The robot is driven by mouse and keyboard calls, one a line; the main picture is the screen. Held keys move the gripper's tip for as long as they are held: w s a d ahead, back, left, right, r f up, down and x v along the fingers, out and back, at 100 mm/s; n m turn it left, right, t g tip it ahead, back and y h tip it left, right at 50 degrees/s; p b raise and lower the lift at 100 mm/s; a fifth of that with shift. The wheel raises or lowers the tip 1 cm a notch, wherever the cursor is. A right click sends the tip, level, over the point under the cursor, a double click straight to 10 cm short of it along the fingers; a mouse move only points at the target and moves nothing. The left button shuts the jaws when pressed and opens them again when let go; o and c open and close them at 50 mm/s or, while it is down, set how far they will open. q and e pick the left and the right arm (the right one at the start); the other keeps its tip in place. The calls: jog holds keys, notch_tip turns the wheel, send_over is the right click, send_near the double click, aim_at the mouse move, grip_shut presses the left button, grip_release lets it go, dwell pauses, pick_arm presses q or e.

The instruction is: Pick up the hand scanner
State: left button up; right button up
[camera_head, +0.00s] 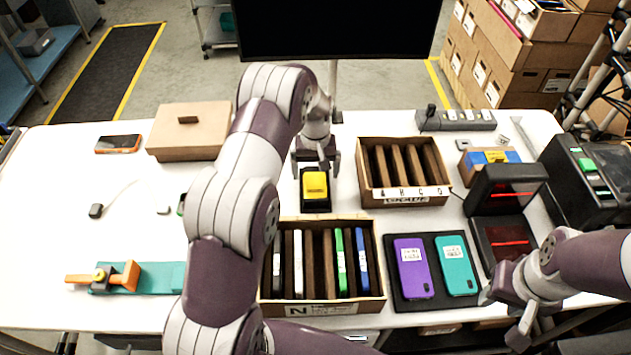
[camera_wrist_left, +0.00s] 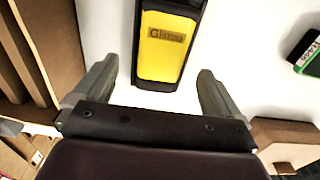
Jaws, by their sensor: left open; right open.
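A yellow-and-black device (camera_head: 315,186), which looks like the hand scanner, lies on the white table between the two cartons. My left gripper (camera_head: 317,165) is above its far end, with the fingers apart. In the left wrist view, the device's yellow label face (camera_wrist_left: 163,45) shows between and beyond the open fingertips (camera_wrist_left: 156,78), with no finger seen touching it. My right gripper (camera_head: 500,320) is open and empty at the right front, beside the phone tray.
A divided carton (camera_head: 375,306) stands in front and another (camera_head: 362,188) to the right. A dark tray (camera_head: 437,240) holds purple and teal phones. A closed brown box (camera_head: 165,150) is at the back left. The table's left side has free room.

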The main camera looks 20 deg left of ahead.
aim_at(315, 181)
pick_arm(q)
notch_tip(315, 181, down, 3)
jog(key=shift+p, duration=0.4)
jog(key=shift+a+f, duration=0.1)
jog(key=shift+f, duration=0.25)
jog(key=c, duration=1)
jog(key=shift+r, duration=0.1)
jog(key=shift+c, duration=0.2)
